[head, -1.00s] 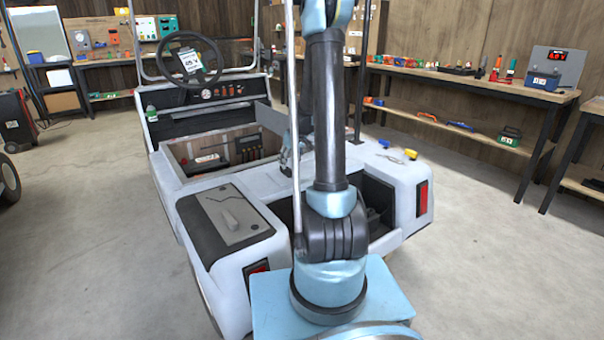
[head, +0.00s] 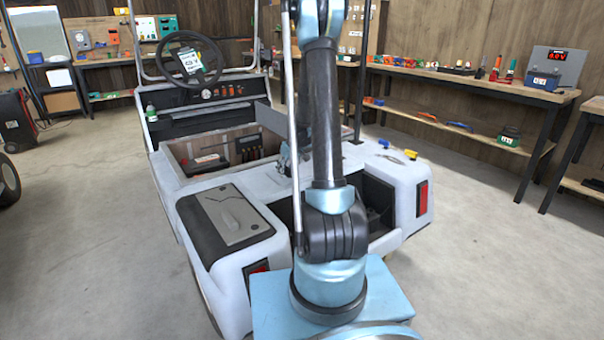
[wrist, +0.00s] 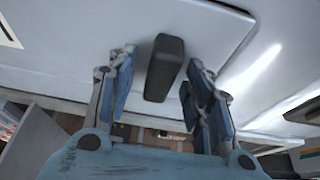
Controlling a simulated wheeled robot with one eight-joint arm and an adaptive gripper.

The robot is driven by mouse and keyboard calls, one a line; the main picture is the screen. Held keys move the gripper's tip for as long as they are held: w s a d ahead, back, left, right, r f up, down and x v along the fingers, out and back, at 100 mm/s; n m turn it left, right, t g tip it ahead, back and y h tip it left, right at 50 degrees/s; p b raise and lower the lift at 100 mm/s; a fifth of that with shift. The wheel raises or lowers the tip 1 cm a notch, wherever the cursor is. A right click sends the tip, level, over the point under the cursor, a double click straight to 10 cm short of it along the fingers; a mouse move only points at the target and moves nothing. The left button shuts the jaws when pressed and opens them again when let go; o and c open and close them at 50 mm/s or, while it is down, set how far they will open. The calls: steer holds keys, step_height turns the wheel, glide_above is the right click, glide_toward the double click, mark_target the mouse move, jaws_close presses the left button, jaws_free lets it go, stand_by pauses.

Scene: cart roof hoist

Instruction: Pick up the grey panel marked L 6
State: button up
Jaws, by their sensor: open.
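In the wrist view a pale grey panel (wrist: 215,32) fills much of the picture, with a dark upright block like a handle (wrist: 165,68) on it. No L 6 marking is readable there, so I cannot confirm which panel it is. My gripper (wrist: 160,72) is open, with one blue finger on each side of the block and a gap to both. In the head view my gripper (head: 285,160) is small and partly hidden behind my arm, low over the pale rear deck of the cart (head: 252,177).
The cart has an open bay with tools (head: 212,160), a steering wheel (head: 190,60) and a dark-topped rear box (head: 232,213). A thin upright post (head: 293,110) stands close to my arm. Small blue and yellow items (head: 410,154) lie on the right rear corner. A workbench (head: 480,82) stands right.

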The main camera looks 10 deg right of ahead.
jaws_close()
steer(key=shift+r, duration=0.1)
